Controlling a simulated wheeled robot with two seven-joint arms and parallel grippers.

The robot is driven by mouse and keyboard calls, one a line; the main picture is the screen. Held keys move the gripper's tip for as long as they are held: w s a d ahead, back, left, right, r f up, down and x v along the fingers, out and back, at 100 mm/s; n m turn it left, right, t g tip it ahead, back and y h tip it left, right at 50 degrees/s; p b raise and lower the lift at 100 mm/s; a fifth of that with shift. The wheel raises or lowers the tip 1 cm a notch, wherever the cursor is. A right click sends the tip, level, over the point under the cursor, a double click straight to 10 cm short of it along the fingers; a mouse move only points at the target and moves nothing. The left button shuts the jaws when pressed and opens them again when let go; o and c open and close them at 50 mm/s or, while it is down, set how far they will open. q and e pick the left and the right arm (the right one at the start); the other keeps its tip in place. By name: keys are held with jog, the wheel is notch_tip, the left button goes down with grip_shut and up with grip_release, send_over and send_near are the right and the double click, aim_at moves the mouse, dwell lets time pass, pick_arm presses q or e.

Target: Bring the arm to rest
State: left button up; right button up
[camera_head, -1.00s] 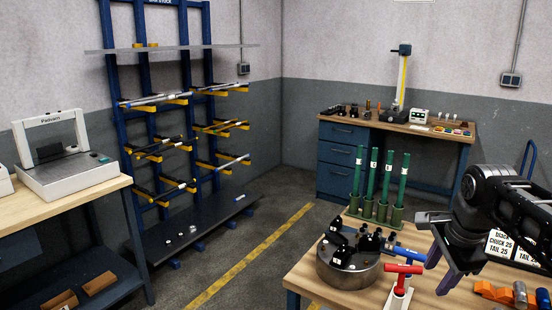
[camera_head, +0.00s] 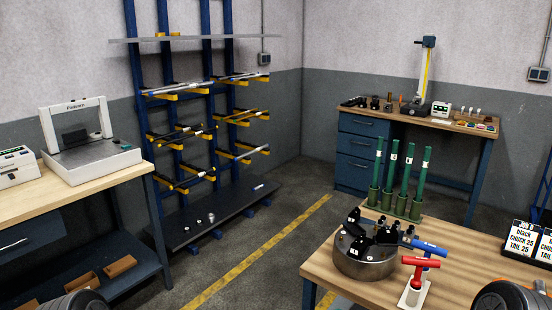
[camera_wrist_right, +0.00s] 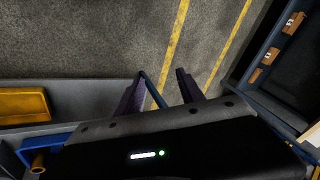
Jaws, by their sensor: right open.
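My right gripper (camera_wrist_right: 160,90) shows in the right wrist view, with its two dark purple fingers spread apart. It holds nothing; grey floor with a yellow line shows past and between the fingers, and a thin blue bar also shows there. The gripper is outside the head view, where only dark rounded parts, probably of my arms, show at the bottom left and bottom right corners. My left gripper is in neither current view.
A wooden table (camera_head: 455,262) at right holds a round metal chuck (camera_head: 365,262), red (camera_head: 420,262) and blue T-handled tools, green tubes (camera_head: 396,172) and label signs (camera_head: 522,240). A stock rack (camera_head: 215,205) stands behind. The floor between them (camera_head: 290,215) is clear.

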jog(key=s+a+f+g, duration=0.1)
jog(key=s+a+f, duration=0.1)
jog(key=s, duration=0.4)
jog(key=s+a+f+g, duration=0.1)
jog(key=s+f+g, duration=0.1)
jog(key=s, duration=0.4)
jog(key=shift+a+f+y, duration=0.3)
jog(key=shift+a+f, duration=0.05)
jog(key=shift+f, duration=0.1)
